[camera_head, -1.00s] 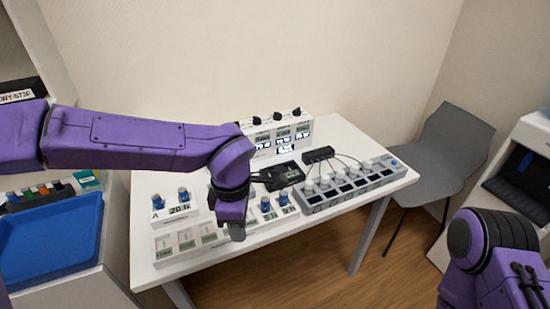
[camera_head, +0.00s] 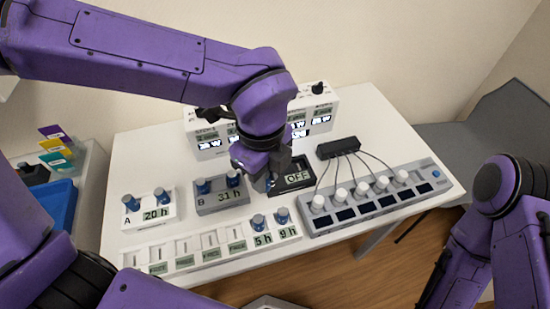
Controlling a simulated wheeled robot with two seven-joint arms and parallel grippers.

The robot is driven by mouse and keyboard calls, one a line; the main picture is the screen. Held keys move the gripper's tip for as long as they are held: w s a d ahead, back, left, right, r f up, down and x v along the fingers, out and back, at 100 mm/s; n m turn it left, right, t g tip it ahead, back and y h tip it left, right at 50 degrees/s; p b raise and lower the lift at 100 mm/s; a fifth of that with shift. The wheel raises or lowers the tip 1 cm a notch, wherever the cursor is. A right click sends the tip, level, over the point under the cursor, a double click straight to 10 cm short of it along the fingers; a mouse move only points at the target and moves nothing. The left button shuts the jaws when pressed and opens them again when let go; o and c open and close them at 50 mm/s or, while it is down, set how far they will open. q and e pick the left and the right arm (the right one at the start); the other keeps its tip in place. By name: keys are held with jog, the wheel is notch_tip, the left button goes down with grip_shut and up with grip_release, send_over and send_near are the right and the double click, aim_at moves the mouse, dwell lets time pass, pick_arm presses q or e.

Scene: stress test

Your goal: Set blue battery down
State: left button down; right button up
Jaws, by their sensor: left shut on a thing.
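My left gripper (camera_head: 262,172) points down over the white table, at the left edge of a black device (camera_head: 292,174) whose display reads OFF. It is shut on a blue battery (camera_head: 270,184), mostly hidden by the fingers. I cannot tell whether the battery touches the device. Grey holder B (camera_head: 222,198), reading 31 h, stands just left of the gripper with two blue-and-grey batteries. White holder A (camera_head: 151,212), reading 20 h, holds two more. A long white slotted rack (camera_head: 210,247) has two batteries at its right end, reading 5 h and 9 h. My right gripper is out of view.
A grey tester strip (camera_head: 375,205) with white knobs is wired to a black box (camera_head: 337,148) on the right. A white instrument with displays (camera_head: 322,112) stands behind the gripper. A grey chair (camera_head: 510,125) is at right, and a blue tray (camera_head: 62,205) at left.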

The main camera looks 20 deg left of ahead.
pick_arm(q)
jog(key=w+f+p, duration=0.1)
jog(key=w+f, duration=0.2)
jog(key=w+a+f, duration=0.1)
jog(key=w+f, duration=0.2)
jog(key=w, duration=0.1)
jog(key=w+a+f+p, duration=0.1)
jog(key=w+f, duration=0.2)
jog(key=w, duration=0.1)
jog(key=shift+p, duration=0.35)
notch_tip(320, 180, down, 3)
jog(key=shift+r, duration=0.15)
jog(key=shift+w, duration=0.1)
jog(key=shift+f, duration=0.25)
jog(key=c, duration=0.9)
grip_release()
